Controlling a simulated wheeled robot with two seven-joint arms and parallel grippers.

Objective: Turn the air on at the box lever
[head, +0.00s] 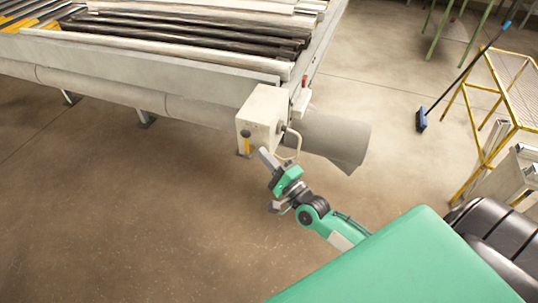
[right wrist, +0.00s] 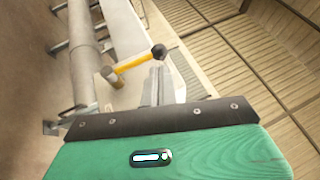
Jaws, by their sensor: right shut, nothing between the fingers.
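The pale box (head: 264,112) is fixed at the near right corner of the long bench. A yellow lever (head: 247,147) with a black end sits upright on its front face. In the right wrist view the yellow lever (right wrist: 134,63) ends in a round black knob (right wrist: 158,50), just beyond my fingertips. My right gripper (head: 264,156) is shut and empty, its fingers pointing up toward the box, just below and right of the lever. Its closed fingers (right wrist: 162,86) show in the right wrist view. I cannot tell whether they touch the lever. My left gripper is not in view.
A bent pale pipe (head: 292,145) comes off the box's right side, close to my gripper. A grey cylinder (head: 330,138) sticks out behind it. The bench (head: 150,55) carries long profiles. A blue broom (head: 421,119) and a yellow frame (head: 490,150) stand right. The floor at left is clear.

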